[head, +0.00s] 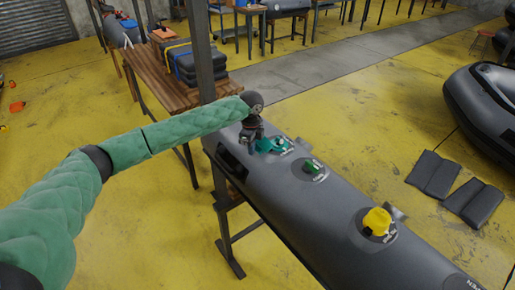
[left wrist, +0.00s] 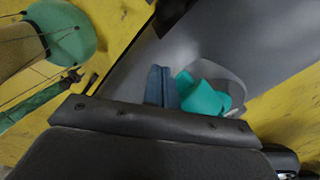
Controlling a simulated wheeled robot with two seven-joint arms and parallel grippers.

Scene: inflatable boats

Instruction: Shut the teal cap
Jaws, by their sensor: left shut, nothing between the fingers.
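The teal cap (head: 264,146) is on top of the dark grey inflatable tube, near its far end. It looks folded out to the left of its round valve seat (head: 281,143). The cap also shows in the left wrist view (left wrist: 201,96), right beside my fingertips. My left gripper (head: 252,138) is shut and empty, just above and left of the cap. In the left wrist view its fingers (left wrist: 161,86) are together; whether they touch the cap I cannot tell. My right gripper is not in view.
A green cap (head: 313,167) and a yellow cap (head: 377,220) sit nearer along the same tube (head: 330,205). A wooden bench (head: 158,75) with dark cases (head: 193,65) stands behind at left. Dark pads (head: 434,174) lie on the yellow floor at right.

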